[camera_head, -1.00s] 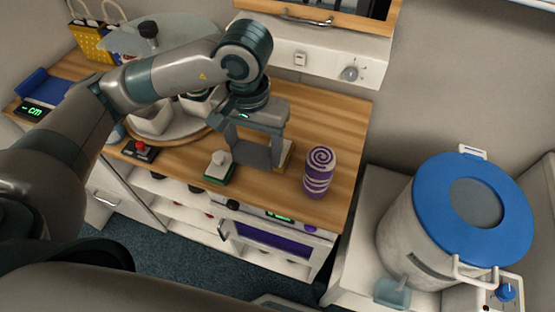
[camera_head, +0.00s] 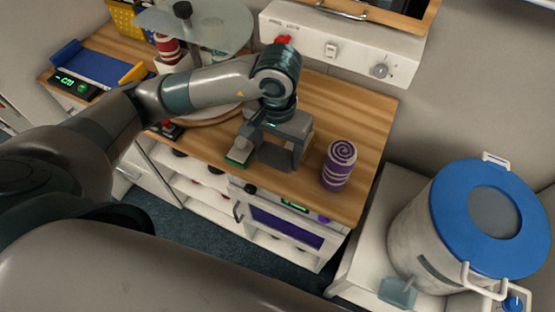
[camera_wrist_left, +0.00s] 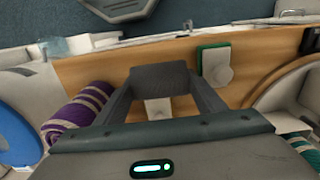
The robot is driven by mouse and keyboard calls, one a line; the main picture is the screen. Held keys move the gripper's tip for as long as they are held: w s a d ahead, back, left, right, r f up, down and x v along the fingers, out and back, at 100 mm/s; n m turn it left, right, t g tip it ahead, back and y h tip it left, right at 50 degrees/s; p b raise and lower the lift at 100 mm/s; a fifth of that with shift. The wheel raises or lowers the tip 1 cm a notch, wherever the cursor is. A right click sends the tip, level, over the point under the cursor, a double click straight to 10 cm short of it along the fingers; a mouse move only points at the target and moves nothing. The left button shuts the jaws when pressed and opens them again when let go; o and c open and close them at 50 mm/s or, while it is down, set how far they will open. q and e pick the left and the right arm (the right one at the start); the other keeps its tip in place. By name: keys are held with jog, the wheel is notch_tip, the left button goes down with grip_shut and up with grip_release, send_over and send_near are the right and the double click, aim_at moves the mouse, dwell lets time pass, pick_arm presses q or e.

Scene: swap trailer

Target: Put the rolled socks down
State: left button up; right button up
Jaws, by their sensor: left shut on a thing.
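The purple-and-white rolled socks (camera_head: 338,165) stand upright on the right end of the wooden counter, spiral end up. They also show at the left of the left wrist view (camera_wrist_left: 78,116). My left gripper (camera_head: 292,152) is low over the counter, to the left of the socks and apart from them. Its fingers (camera_wrist_left: 158,80) are closed together. A small pale thing (camera_wrist_left: 158,108) shows between the fingers and is mostly hidden. My right gripper is not in view.
A green-based block with a white knob (camera_head: 240,151) sits just left of the gripper. A red-and-white roll (camera_head: 166,48) stands under a glass disc (camera_head: 200,27). A blue-lidded bin (camera_head: 445,222) stands at right. Bare counter (camera_head: 345,108) lies behind the socks.

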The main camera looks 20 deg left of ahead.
aim_at(278, 163)
pick_arm(q)
jog(key=shift+s+f+p, duration=0.1)
jog(key=shift+f+p, duration=0.5)
jog(key=shift+f, duration=1.45)
jog(key=shift+f+b, duration=0.15)
jog(key=shift+b, duration=0.15)
jog(key=o, duration=1.1)
